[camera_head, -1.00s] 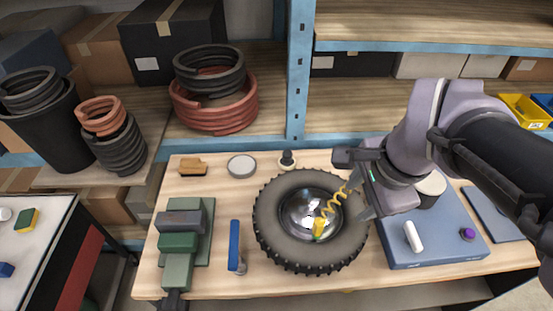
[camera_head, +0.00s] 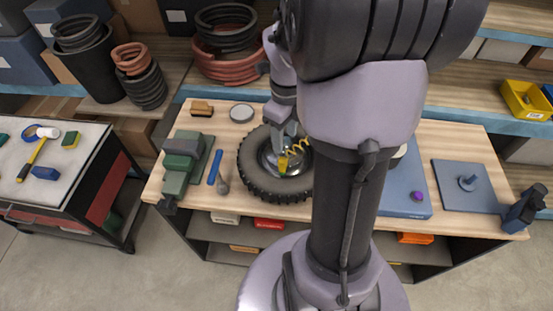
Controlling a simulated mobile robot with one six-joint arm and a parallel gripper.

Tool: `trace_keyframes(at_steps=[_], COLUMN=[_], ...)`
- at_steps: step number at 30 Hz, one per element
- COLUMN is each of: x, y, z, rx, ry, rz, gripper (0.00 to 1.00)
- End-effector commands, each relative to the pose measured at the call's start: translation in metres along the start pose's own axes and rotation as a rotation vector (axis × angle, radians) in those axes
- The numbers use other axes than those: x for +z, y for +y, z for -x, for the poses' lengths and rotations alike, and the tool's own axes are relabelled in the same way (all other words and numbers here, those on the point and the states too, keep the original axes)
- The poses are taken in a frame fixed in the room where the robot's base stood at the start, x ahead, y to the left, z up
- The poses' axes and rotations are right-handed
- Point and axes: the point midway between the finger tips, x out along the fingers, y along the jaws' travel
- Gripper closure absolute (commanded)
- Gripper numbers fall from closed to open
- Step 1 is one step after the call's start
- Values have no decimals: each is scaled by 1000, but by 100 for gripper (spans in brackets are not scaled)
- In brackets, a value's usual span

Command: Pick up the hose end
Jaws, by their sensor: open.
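The hose end is a yellow piece with a green tip (camera_head: 284,164). It sits over the shiny hub of the black tyre (camera_head: 252,180) on the wooden workbench. A thin yellow coiled hose (camera_head: 298,146) runs from it to the right and goes behind my arm. My gripper (camera_head: 284,143) is just above the hose end, pointing down, with its jaws open. The fingertips are small here, and I cannot tell whether they touch the hose end. My arm hides the right side of the tyre.
A blue-edged shelf stands behind.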

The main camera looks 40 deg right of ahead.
Motion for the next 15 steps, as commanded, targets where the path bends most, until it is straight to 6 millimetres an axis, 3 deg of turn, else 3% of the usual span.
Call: trace_keyframes(at_steps=[3,9,15], x=[0,1,4], y=[1,2,9], z=[-34,-59,-98], rx=[3,0,1], ry=[3,0,1], rz=[1,2,3], gripper=[53,53,53])
